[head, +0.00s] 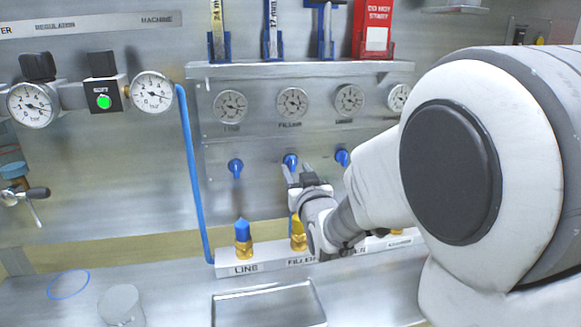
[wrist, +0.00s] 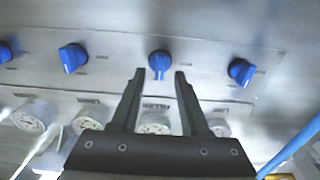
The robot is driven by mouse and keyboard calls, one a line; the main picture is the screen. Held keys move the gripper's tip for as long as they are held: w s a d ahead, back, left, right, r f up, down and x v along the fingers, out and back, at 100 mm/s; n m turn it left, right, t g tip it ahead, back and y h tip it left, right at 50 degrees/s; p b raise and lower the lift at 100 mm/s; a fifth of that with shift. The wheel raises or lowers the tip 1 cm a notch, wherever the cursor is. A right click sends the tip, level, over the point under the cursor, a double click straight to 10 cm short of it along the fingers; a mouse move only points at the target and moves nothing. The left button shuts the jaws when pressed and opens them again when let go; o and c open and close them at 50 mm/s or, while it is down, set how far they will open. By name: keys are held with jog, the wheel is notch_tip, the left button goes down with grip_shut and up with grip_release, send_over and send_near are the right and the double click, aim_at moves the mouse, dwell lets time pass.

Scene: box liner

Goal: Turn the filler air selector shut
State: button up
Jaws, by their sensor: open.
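The filler air selector is a blue knob (head: 290,160) on the steel panel, below the gauge marked as filler. In the wrist view the same blue knob (wrist: 160,62) sits midway between my fingertips, its pointer down in that picture. My gripper (head: 297,172) is in front of this knob in the head view and partly covers the panel below it. In the wrist view my gripper (wrist: 159,73) is open, with one finger on each side of the knob. A gap shows on both sides. I cannot tell how far the fingers reach past it.
Similar blue knobs stand on each side, the left one (head: 235,167) and the right one (head: 342,157). A labelled valve rail (head: 255,258) with a blue-handled brass valve (head: 243,238) runs below. A blue hose (head: 190,160) hangs left. Tools and a red tag holder (head: 374,25) are above.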

aim_at(292, 163)
jog(key=shift+w+a, duration=0.2)
jog(key=shift+w, duration=0.9)
grip_shut()
